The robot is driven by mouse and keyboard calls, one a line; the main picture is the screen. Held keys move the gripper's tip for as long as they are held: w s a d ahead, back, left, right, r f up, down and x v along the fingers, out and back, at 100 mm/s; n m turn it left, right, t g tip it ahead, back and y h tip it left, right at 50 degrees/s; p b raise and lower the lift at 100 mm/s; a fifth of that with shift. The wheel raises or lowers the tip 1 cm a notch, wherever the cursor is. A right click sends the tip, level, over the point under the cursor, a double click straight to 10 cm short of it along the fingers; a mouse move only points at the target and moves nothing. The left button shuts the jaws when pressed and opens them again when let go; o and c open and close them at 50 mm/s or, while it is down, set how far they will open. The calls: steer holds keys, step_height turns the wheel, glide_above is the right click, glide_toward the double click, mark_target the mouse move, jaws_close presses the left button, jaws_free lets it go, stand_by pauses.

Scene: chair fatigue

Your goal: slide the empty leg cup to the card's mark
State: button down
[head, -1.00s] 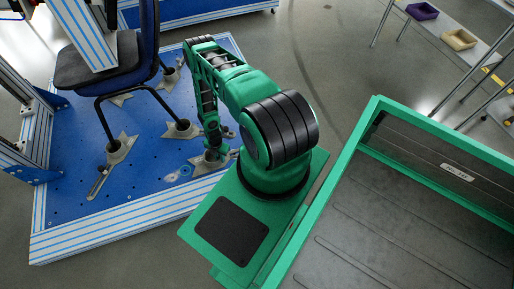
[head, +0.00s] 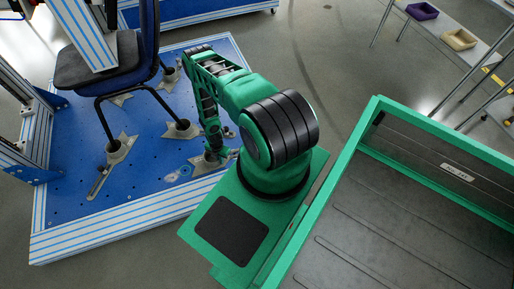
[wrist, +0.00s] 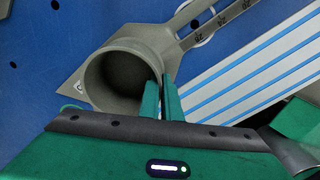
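The empty leg cup (wrist: 118,82) is a grey round cup on a pointed base. A grey arm (wrist: 205,22) with small dark marks runs from it to the upper right. In the head view the cup (head: 202,164) stands near the front right edge of the blue plate, partly hidden by my arm. My gripper (wrist: 159,84) has one green finger inside the cup and one outside, close together on its right-hand wall. A white card (head: 457,172) is on the inner wall of the green-edged tray; its writing is too small to read.
A black chair (head: 105,65) stands on the blue plate (head: 65,195), its legs in other grey cups (head: 118,150). Grey posts stand at the left. The green-edged tray (head: 350,145) fills the right. A shelf at upper right holds purple and beige bins.

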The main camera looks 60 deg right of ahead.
steer(key=shift+s+d, duration=0.7)
steer(key=shift+d, duration=0.35)
steer(key=shift+s+d, duration=0.7)
steer(key=shift+d, duration=0.35)
steer(key=shift+s+d, duration=0.7)
steer(key=shift+d, duration=0.35)
steer(key=shift+s+d, duration=0.1)
steer(key=shift+d, duration=0.05)
steer(key=c, duration=2)
jaws_free()
step_height(320, 180, up, 6)
